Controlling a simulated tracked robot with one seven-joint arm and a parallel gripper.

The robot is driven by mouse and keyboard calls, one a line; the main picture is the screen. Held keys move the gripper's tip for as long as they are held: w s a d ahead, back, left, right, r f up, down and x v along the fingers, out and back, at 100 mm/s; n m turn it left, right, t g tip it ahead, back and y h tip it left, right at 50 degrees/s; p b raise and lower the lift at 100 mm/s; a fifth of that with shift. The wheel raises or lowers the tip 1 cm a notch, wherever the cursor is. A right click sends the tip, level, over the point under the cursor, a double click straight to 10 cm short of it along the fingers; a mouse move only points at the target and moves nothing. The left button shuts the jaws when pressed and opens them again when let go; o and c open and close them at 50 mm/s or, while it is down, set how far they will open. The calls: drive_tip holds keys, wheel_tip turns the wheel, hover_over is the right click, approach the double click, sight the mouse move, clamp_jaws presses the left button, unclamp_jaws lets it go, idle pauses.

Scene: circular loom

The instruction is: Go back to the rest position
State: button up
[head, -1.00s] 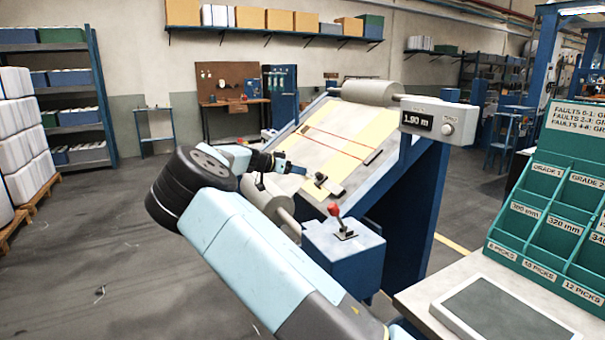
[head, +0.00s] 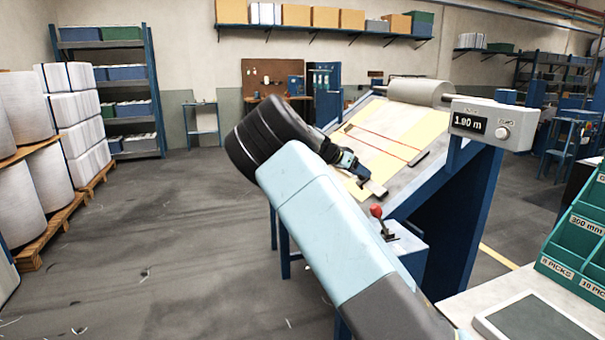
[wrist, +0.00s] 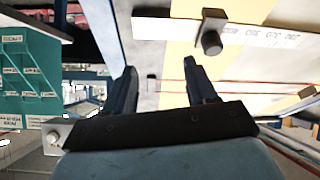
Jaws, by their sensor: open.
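My gripper (wrist: 160,82) is open in the wrist view, with its two dark fingers apart and nothing between them. In the head view my gripper (head: 366,172) is small and partly hidden behind my arm, in front of the sloped inspection board. The board (head: 440,160) carries pale yellow fabric (head: 385,142) with red lines across it. A dark knob on a pale ruled strip (wrist: 211,42) shows beyond the right finger in the wrist view. I cannot tell from the head view whether the gripper touches the board.
A red-knobbed lever (head: 377,212) stands on a blue box below the board. A display unit (head: 482,124) reads 1.90 m. A green sorting rack (head: 580,240) and a tablet (head: 535,322) are at the right.

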drive_tip(key=s+d+r+n+g+y, duration=0.15)
drive_tip(key=s+d+y, duration=0.3)
drive_tip(key=s, duration=0.55)
drive_tip(key=s+d+r+n+y, duration=0.1)
drive_tip(key=s+d+r+y, duration=0.3)
drive_tip(key=s, duration=0.5)
drive_tip(key=s+a+r+n+t, duration=0.1)
drive_tip(key=s+a+n, duration=0.1)
drive_tip(key=s, duration=0.9)
drive_tip(key=s+a+r+n+t+y, duration=0.1)
drive_tip(key=s+n, duration=0.3)
drive_tip(key=s, duration=0.8)
drive_tip(key=s+a+r+n+t+y, duration=0.1)
drive_tip(key=s+a+r+n, duration=0.1)
drive_tip(key=s, duration=0.9)
drive_tip(key=shift+s+a+r+n, duration=0.25)
drive_tip(key=shift+s+a+n, duration=0.15)
drive_tip(key=shift+a, duration=0.7)
